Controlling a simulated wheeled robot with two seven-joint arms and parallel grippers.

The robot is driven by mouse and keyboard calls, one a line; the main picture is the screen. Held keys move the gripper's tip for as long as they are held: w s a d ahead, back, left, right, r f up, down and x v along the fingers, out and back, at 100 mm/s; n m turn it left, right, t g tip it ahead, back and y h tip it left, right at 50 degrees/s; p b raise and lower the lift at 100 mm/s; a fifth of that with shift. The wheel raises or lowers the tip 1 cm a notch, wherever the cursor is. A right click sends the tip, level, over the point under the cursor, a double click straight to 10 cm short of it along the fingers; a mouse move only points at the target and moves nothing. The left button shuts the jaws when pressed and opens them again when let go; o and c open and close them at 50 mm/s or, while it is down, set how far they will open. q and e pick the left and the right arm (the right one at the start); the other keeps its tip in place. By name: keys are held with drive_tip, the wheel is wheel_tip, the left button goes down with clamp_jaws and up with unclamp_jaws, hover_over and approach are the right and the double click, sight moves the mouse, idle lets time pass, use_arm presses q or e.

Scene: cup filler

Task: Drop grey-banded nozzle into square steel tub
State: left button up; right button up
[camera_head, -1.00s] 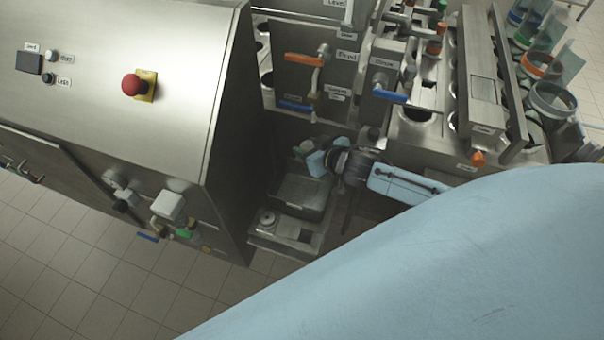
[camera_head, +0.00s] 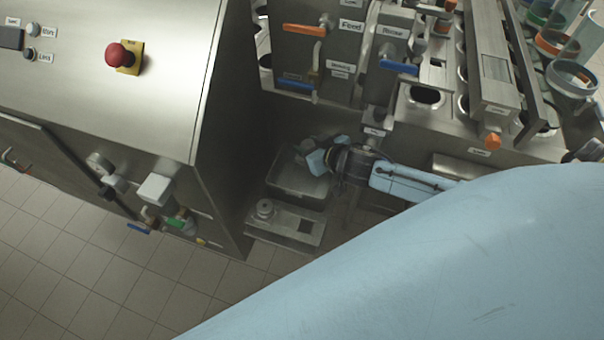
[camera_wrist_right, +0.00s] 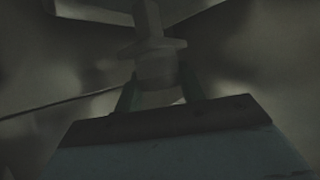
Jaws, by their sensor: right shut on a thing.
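My right gripper (camera_head: 312,157) shows small and dark-shadowed in the head view, above the back right part of the square steel tub (camera_head: 290,189). In the right wrist view my right gripper (camera_wrist_right: 157,92) is shut on a pale flanged nozzle (camera_wrist_right: 157,62), its narrow stem pointing away from the fingers. That view is dim, so I cannot make out a grey band. In the head view the nozzle is mostly hidden by the gripper. The tub stands low between the machine cabinets, and its back right corner is covered by my gripper. My left gripper is not in view.
The large steel cabinet (camera_head: 170,90) with a red button (camera_head: 121,54) is close on the left. A valve unit with a blue handle (camera_head: 398,66) stands behind on the right.

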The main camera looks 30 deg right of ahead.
drive_tip(key=o, duration=1.3)
drive_tip(key=shift+r, duration=0.1)
drive_tip(key=shift+o, duration=0.2)
wheel_tip(320, 180, up, 10)
drive_tip(key=shift+f+p, duration=0.1)
drive_tip(key=shift+p, duration=0.9)
